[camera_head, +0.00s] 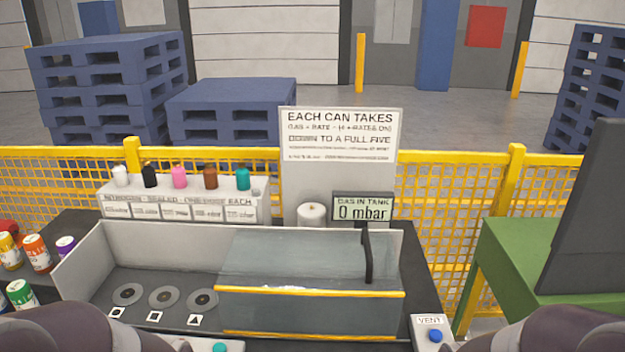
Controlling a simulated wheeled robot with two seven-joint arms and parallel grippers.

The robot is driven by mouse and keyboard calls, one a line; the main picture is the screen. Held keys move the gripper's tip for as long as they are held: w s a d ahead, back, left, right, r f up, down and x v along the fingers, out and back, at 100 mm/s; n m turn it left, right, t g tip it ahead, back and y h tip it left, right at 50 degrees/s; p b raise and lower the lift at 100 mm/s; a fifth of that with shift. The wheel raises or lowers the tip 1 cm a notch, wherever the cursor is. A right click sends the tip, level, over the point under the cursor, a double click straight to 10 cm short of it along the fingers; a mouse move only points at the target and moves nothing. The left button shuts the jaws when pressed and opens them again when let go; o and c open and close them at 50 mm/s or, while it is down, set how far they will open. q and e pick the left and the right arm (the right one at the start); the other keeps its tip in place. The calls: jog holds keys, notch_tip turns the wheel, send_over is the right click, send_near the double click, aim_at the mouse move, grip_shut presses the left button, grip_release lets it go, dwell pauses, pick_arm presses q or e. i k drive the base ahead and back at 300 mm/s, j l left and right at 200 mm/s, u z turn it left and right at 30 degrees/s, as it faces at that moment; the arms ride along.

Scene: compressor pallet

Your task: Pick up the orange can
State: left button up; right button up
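The orange can (37,253) stands at the left edge of the dark bench, with a white label on its side. A yellow can (9,252) is close on its left and a purple can (65,246) is on its right. A green can (21,295) stands nearer to me, and a red can (8,229) is partly cut off at the left edge. Parts of my two arms show at the bottom left and bottom right corners. Neither gripper shows in the view.
A grey open tank (78,268) with a glassy cover and yellow edges fills the bench middle. A rack (185,205) with several coloured bottles stands behind it. A sign (340,135), a "0 mbar" display (362,208) and a blue VENT button (435,336) also show. Yellow fencing (460,190) runs behind.

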aim_at(35, 247)
jog(key=u, duration=1.6)
jog(key=i+j+z, duration=0.15)
jog(key=z, duration=1.2)
jog(key=i+j+z, duration=0.15)
jog(key=j+z, duration=0.3)
jog(key=j, duration=0.3)
jog(key=j+z, duration=0.4)
jog(key=j, duration=0.35)
jog(key=j+z, duration=0.45)
jog(key=j, duration=0.35)
jog(key=k+j, duration=0.1)
jog(key=j, duration=0.4)
jog(key=k+j, duration=0.1)
jog(key=j, duration=0.4)
jog(key=k+j, duration=0.1)
jog(key=j, duration=0.45)
jog(key=k+j, duration=0.1)
jog(key=j, duration=0.4)
jog(key=z, duration=0.05)
